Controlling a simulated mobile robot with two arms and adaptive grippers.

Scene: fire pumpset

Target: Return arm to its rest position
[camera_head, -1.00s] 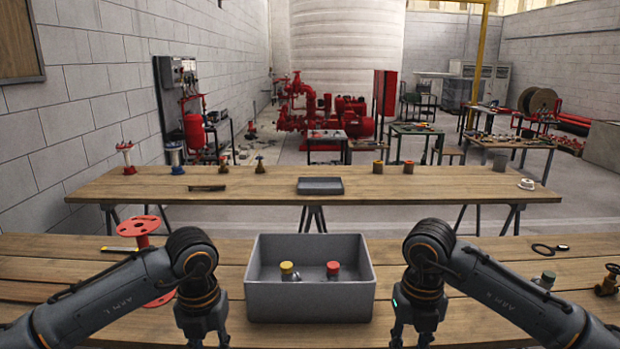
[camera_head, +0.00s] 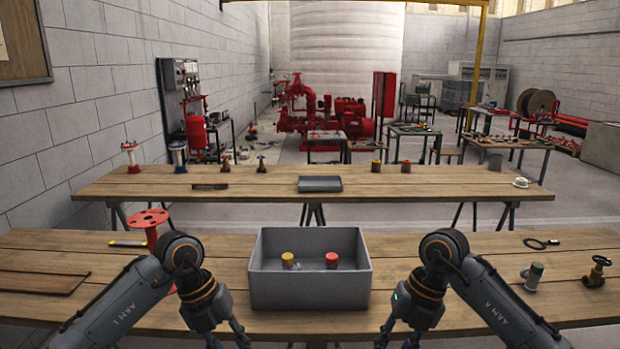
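My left gripper (camera_head: 228,338) hangs at the bottom edge of the head view, left of the grey bin, and is partly cut off. My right gripper (camera_head: 398,338) hangs at the bottom edge, right of the bin, also partly cut off. Both point downward over the near edge of the front table. Two slim fingers show on each, but the tips are at or past the frame edge. I see nothing held in either. The grey bin (camera_head: 310,291) stands between the arms and holds a yellow-topped part (camera_head: 288,259) and a red-topped part (camera_head: 332,259).
The front wooden table (camera_head: 420,250) carries a red flanged spool (camera_head: 148,222) at left. A grey cylinder (camera_head: 533,276), a brass valve (camera_head: 597,271) and a black ring tool (camera_head: 540,243) are at right. A second table (camera_head: 430,185) stands behind with a shallow tray (camera_head: 320,184).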

